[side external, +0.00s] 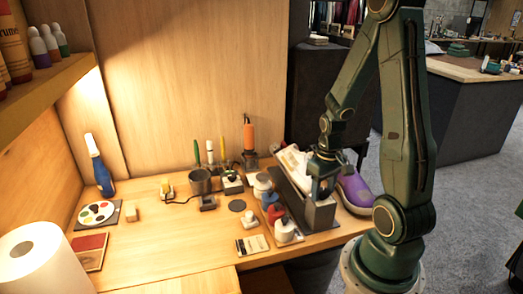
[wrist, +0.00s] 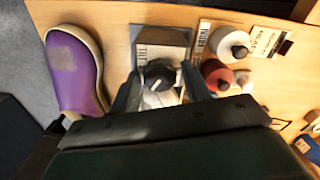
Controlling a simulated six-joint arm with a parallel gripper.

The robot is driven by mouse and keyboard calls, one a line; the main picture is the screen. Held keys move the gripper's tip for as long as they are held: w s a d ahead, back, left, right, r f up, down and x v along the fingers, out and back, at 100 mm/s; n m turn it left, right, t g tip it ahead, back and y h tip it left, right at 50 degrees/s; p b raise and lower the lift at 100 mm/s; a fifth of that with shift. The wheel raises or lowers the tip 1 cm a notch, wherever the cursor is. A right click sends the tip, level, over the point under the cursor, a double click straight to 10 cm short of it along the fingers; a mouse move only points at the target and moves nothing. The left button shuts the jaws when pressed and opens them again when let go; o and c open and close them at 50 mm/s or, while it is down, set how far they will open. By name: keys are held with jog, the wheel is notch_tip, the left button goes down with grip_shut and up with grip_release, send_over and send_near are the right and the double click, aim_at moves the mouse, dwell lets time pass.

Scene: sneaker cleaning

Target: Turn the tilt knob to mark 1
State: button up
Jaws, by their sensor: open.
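The tilt knob (wrist: 159,76) is a dark round knob with a pale part below it, on the end of a grey stand (wrist: 143,33). A plate with lettering lies beside the knob; its marks are too small to read. My gripper (wrist: 161,84) is open, with one finger on each side of the knob and no clear contact. In the side view my gripper (side external: 322,196) is low at the near end of the stand (side external: 300,205) and hides the knob.
A purple shoe (wrist: 75,70) lies close beside the stand; it also shows in the side view (side external: 354,190). Several bottles and jars, including a white-capped one (side external: 285,228), stand close on the other side. A paint palette (side external: 98,213) lies far left.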

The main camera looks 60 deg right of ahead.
jog(key=c, duration=0.7)
jog(key=shift+c, duration=0.2)
jog(key=shift+m, duration=0.9)
jog(key=o, duration=0.7)
jog(key=shift+o, duration=0.2)
jog(key=shift+r, duration=0.1)
